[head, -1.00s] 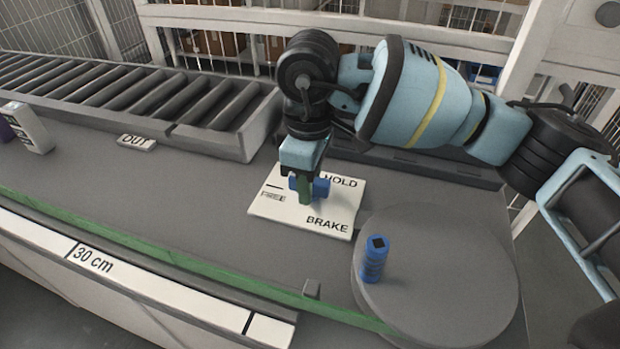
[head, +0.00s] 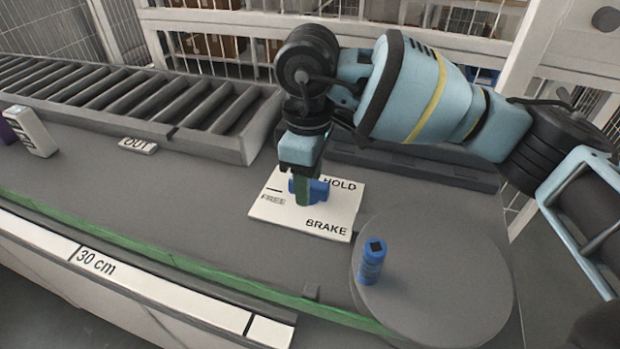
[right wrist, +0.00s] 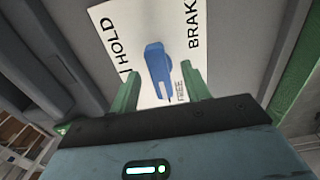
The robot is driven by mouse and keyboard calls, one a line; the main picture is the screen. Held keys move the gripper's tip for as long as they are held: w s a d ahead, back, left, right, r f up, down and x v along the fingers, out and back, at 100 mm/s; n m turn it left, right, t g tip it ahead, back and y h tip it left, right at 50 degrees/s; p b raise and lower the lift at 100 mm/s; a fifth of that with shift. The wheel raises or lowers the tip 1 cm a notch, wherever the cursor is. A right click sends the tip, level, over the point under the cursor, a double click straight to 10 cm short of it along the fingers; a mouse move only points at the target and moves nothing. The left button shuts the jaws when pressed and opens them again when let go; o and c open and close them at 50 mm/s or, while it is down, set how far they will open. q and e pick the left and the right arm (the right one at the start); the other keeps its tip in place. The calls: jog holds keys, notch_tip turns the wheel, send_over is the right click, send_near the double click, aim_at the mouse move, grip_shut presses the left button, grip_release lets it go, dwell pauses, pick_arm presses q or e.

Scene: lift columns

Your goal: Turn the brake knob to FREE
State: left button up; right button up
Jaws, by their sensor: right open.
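The blue brake knob (head: 319,191) stands on a white plate (head: 325,215) marked HOLD, FREE and BRAKE. In the right wrist view the knob (right wrist: 155,62) is a long blue lever, with HOLD to its left and FREE by its lower end. My right gripper (head: 304,200) points down over the plate at the knob. In the right wrist view its green fingers (right wrist: 160,75) are apart, one on each side of the lever, with gaps showing. In the head view the fingers hide part of the knob. My left gripper is not in view.
A round grey disc (head: 450,300) with a blue cylinder (head: 371,262) standing on it is at front right. A white box (head: 32,132) stands far left.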

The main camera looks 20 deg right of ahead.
jog(key=shift+r+p, duration=1.85)
jog(key=shift+r, duration=1.9)
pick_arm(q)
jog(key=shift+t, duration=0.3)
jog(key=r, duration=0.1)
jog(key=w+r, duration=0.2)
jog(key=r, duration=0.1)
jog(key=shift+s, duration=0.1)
pick_arm(e)
jog(key=shift+f, duration=0.1)
